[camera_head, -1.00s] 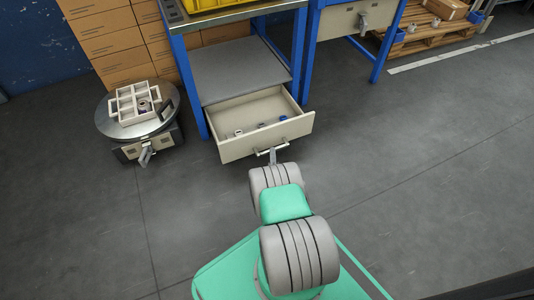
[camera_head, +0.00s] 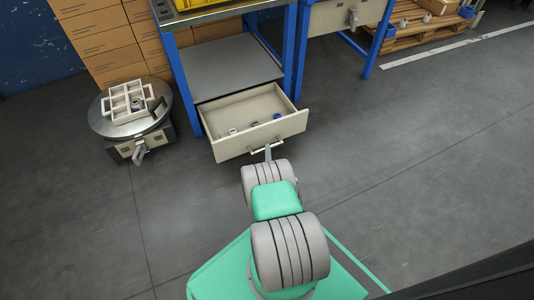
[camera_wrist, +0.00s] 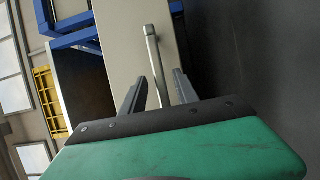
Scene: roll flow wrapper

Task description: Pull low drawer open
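The low drawer (camera_head: 233,148) under the blue-framed bench stands pulled out, with its beige front facing me. A few small items lie inside it. Its pale bar handle (camera_head: 281,145) is on the front; the handle also shows in the wrist view (camera_wrist: 152,48). My gripper (camera_head: 267,155) is at the handle, in front of the drawer front. In the wrist view, my gripper (camera_wrist: 160,78) has its two fingers apart, one on each side of the handle bar, with gaps visible beside it. The drawer front (camera_wrist: 122,45) is beyond the fingers.
A round metal-topped stand (camera_head: 100,122) with a compartment tray (camera_head: 117,112) is at the left. Cardboard boxes (camera_head: 105,45) are stacked behind it. A second bench with a closed upper drawer (camera_head: 330,18) and a pallet (camera_head: 420,35) are at the back right. Floor right of the drawer is clear.

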